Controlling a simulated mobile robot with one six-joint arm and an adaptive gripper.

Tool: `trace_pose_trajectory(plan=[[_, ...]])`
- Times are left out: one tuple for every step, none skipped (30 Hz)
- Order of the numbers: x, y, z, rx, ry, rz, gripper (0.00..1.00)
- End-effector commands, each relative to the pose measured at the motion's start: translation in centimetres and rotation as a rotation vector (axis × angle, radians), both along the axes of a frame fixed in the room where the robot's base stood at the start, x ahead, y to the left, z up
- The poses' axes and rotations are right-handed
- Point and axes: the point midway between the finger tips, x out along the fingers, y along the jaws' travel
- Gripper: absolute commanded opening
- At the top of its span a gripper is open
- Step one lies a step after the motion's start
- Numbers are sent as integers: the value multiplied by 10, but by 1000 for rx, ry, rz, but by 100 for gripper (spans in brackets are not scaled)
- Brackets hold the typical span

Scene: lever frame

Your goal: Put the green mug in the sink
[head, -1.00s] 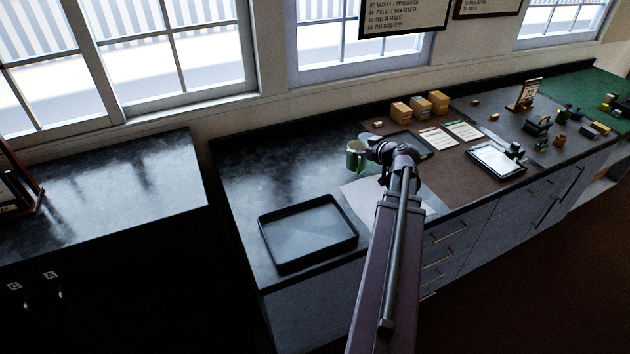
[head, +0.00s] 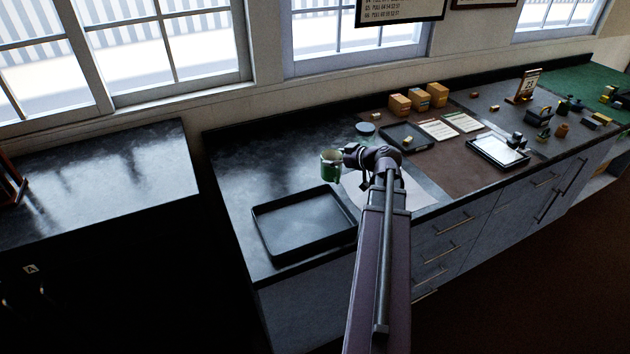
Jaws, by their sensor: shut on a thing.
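The green mug (head: 330,167) is upright, with a pale inside, at the end of my arm in the head view. My gripper (head: 343,160) is shut on it from the right side; the fingertips are small and partly hidden by the wrist. The mug appears above the dark counter, just behind the right back corner of a black rectangular basin (head: 262,239). This shallow, empty basin is the only sink-like thing I see; I cannot tell whether it is the sink or a loose tray.
A pale sheet (head: 413,190) lies beside my arm. A round blue-grey object (head: 366,129) and a small dark tray (head: 420,142) stand behind it. Orange boxes (head: 400,104) line the back. The dark counter (head: 262,160) left of the mug is clear.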

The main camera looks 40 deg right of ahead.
Motion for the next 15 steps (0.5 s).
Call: trace_pose_trajectory(plan=[[3,7,-16,0,-2,28,31],[4,11,-20,1,-2,45,31],[5,16,-25,1,-3,65,31],[6,20,-28,1,-4,81,31],[7,23,-31,2,-5,94,31],[8,27,-34,1,-6,110,31],[8,30,-36,2,-7,122,31],[9,32,-38,1,-7,131,31],[9,34,-40,1,-8,141,31],[9,36,-41,1,-8,148,31],[10,37,-42,2,-9,154,31],[10,39,-43,1,-9,161,31],[10,40,-43,1,-9,164,31],[10,40,-43,1,-10,168,31],[10,41,-43,1,-10,170,31]])
